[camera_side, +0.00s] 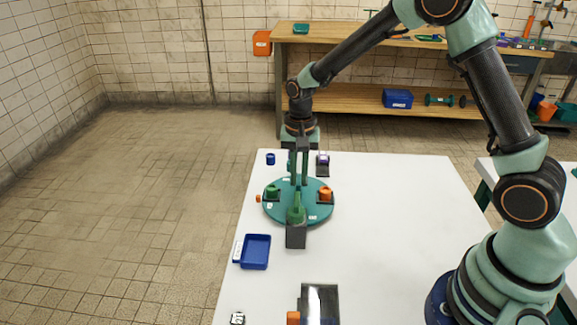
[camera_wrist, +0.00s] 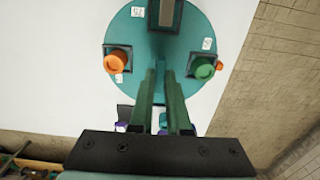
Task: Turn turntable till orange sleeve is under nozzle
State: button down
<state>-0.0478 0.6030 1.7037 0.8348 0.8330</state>
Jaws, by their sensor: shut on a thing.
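The turntable (camera_side: 312,212) is a teal disc on the white table; it also shows in the wrist view (camera_wrist: 140,32). The orange sleeve (camera_side: 325,194) sits on a dark holder at its right in the side view, and at its left in the wrist view (camera_wrist: 117,62). A green sleeve (camera_side: 271,191) sits opposite. A dark block (camera_side: 296,236) with a green tapered piece (camera_side: 295,212) stands at the near rim and looks like the nozzle stand; the orange sleeve is away from it. My gripper (camera_side: 299,182) is at the far rim, shut on a teal part, mostly hidden between its fingers (camera_wrist: 160,75).
A blue tray (camera_side: 256,266) lies near the table's left edge. A small blue cup (camera_side: 270,159) and a dark block with a purple top (camera_side: 323,160) stand beyond the disc. A small orange knob (camera_side: 258,198) shows at the disc's left.

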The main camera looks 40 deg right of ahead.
jog(key=shift+r+m, duration=0.1)
jog(key=shift+m, duration=8.9)
jog(key=c, duration=0.9)
grip_release()
